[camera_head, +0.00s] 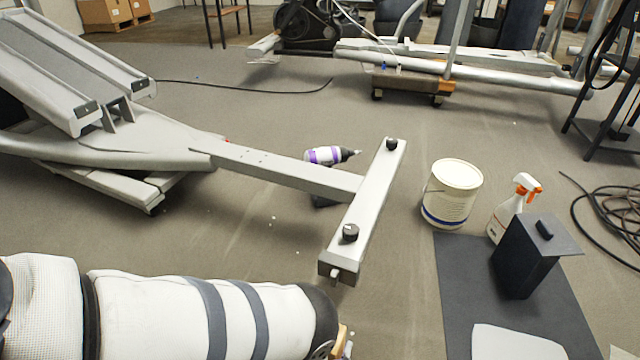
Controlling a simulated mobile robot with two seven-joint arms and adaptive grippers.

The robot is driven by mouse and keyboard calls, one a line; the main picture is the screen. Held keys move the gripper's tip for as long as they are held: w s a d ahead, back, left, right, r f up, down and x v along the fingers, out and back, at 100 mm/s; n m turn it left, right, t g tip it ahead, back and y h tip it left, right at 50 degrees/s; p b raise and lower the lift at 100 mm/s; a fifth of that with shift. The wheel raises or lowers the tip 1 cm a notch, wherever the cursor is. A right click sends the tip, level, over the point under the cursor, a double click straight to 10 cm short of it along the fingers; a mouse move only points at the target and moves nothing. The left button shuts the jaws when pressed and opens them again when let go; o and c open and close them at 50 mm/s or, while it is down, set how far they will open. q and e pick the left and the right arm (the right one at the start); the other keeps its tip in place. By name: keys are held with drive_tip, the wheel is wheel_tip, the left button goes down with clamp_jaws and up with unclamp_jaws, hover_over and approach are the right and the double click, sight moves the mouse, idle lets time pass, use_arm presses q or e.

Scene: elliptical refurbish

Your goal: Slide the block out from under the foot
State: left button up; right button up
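The foot (368,205) is a light grey crossbar with dark end caps and two black knobs, at the end of the elliptical's long rail (280,167). No block shows clearly beneath it. A narrow tan, wood-coloured piece (342,340) shows at the bottom edge, in front of the foot's near end. It may be the block; I cannot tell whether it is held. My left arm comes in from the lower left, and its gripper (332,350) is beside this tan piece, mostly hidden and cut off. My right gripper is not in view.
A purple-and-white drill (325,155) stands behind the rail. To the right are a white bucket (453,192), a spray bottle (507,210) and a dark box (525,258) on a dark mat (455,285). A cable coil (612,210) lies far right. Floor between foot and bucket is clear.

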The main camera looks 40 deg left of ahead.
use_arm(q)
drive_tip(key=v, duration=1.2)
